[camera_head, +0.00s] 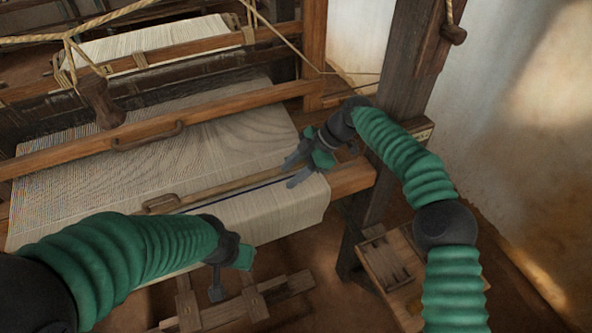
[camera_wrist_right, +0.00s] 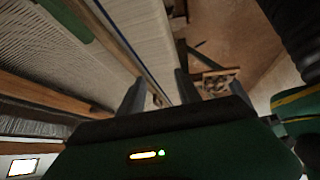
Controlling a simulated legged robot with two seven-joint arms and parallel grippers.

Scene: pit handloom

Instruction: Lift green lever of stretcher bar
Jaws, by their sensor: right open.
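The stretcher bar (camera_head: 225,187) is a thin wooden strip lying across the pale woven cloth (camera_head: 262,212), beside a dark blue line. In the right wrist view, the open fingers (camera_wrist_right: 158,90) straddle the cloth's dark line. A green strip (camera_wrist_right: 66,18) lies at the upper left there; I cannot tell surely whether it is the lever. In the head view no lever stands out; my right gripper may cover it. My left gripper (camera_head: 226,278) hangs in front of the cloth, its jaws unclear.
A wooden beam (camera_head: 210,120) with a handle crosses above the cloth. A dark upright post (camera_head: 402,70) stands right of my right gripper, near the wall. Ropes and a wooden peg (camera_head: 103,101) hang at the upper left. Wooden frames (camera_head: 257,305) lie low in front.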

